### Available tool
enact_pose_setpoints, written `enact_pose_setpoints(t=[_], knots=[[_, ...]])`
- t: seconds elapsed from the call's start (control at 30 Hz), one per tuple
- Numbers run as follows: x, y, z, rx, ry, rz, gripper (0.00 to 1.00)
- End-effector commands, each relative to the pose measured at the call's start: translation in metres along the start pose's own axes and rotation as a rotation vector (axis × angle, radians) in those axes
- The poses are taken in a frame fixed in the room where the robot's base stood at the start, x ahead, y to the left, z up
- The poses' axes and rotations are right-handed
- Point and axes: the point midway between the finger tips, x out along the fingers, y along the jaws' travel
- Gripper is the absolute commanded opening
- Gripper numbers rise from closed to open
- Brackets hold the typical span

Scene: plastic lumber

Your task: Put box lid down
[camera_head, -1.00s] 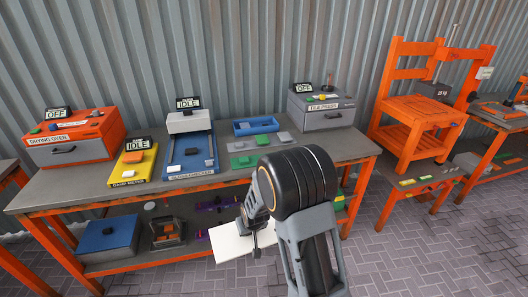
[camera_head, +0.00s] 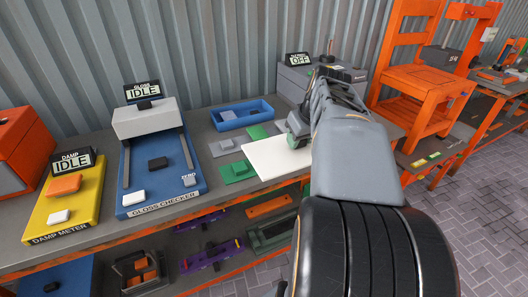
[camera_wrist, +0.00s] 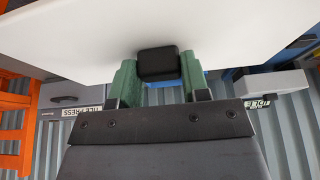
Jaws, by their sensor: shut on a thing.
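The box lid (camera_head: 272,162) is a flat white panel. It is over the right part of the workbench top, next to the green pieces, at or close above the surface; I cannot tell whether it touches. In the wrist view the lid (camera_wrist: 85,35) fills the upper part, with a black knob (camera_wrist: 158,65) on it. My gripper (camera_wrist: 157,78) has its green fingers shut on this knob. In the head view my gripper (camera_head: 298,138) is at the lid's right side, and my arm hides part of the lid and bench.
A green block (camera_head: 238,171) and a grey piece (camera_head: 226,147) lie left of the lid. A blue tray (camera_head: 242,114) stands behind. The gloss checker (camera_head: 160,204) and yellow damp meter (camera_head: 62,209) are further left. The tile press (camera_head: 294,82) stands at the back, partly hidden.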

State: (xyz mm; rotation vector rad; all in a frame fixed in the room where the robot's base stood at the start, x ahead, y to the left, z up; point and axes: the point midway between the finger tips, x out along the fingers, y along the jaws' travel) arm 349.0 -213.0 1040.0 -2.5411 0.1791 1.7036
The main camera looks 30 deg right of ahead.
Motion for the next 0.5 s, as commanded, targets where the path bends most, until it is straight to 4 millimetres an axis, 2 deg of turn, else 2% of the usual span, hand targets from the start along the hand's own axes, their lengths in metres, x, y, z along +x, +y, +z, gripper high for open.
enact_pose_setpoints(t=[0.07,0.17,0.4,0.5], knots=[[0.000,0.001,-0.001,-0.003,0.003,-0.001,0.09],[0.010,0.001,-0.012,-0.006,0.000,-0.005,0.09],[0.058,0.001,-0.058,-0.007,-0.001,-0.005,0.09],[0.081,0.001,-0.067,-0.004,-0.001,-0.004,0.09]])
